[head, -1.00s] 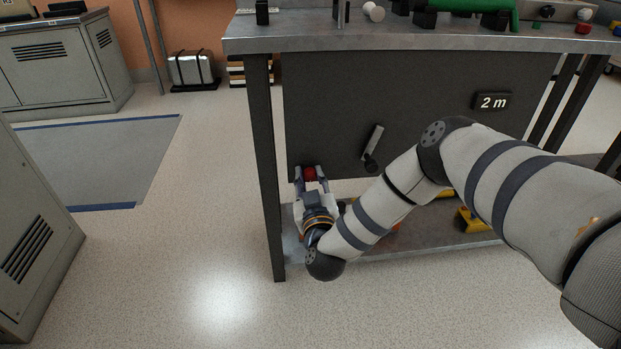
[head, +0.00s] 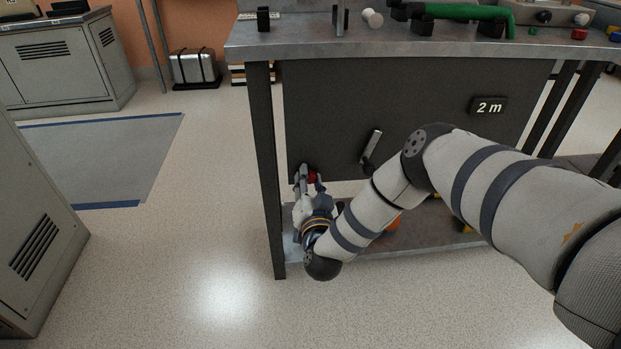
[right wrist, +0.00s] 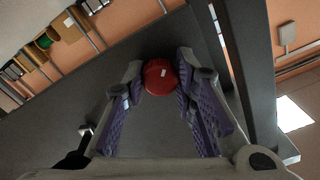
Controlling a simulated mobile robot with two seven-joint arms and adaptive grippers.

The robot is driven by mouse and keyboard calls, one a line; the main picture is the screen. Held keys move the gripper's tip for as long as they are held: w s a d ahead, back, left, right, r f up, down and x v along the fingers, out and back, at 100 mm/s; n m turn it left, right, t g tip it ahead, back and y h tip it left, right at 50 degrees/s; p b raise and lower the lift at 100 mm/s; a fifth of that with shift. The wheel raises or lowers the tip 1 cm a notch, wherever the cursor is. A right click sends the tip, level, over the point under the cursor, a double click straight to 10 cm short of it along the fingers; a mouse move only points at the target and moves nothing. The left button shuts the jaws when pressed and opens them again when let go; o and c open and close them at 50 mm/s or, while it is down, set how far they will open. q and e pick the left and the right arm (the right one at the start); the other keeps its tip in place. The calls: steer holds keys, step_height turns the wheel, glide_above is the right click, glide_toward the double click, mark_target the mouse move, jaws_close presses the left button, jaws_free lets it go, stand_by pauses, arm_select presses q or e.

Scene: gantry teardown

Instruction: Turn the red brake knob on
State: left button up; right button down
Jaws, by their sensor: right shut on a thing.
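The red brake knob (head: 312,177) sits low at the left end of the dark panel under the workbench. In the right wrist view the knob (right wrist: 160,77) is round and red with a small white mark. My right gripper (head: 309,178) is shut on the knob, with its purple-padded fingers on both sides of it. In the right wrist view my right gripper (right wrist: 158,85) is rolled relative to the panel. My left gripper is not in view.
The dark panel (head: 420,105) carries a lever handle (head: 371,148) and a "2 m" sign (head: 488,106). The bench leg (head: 265,180) stands close left of my gripper. A lower shelf (head: 420,238) holds orange and yellow items. Open floor (head: 180,260) lies to the left.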

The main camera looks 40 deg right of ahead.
steer(key=m, duration=0.4)
steer(key=shift+a+f+m, duration=0.1)
steer(key=shift+m, duration=2.4)
steer(key=shift+a, duration=0.1)
steer(key=c, duration=1.3)
jaws_free()
steer(key=v, duration=1.2)
steer(key=shift+s, duration=0.1)
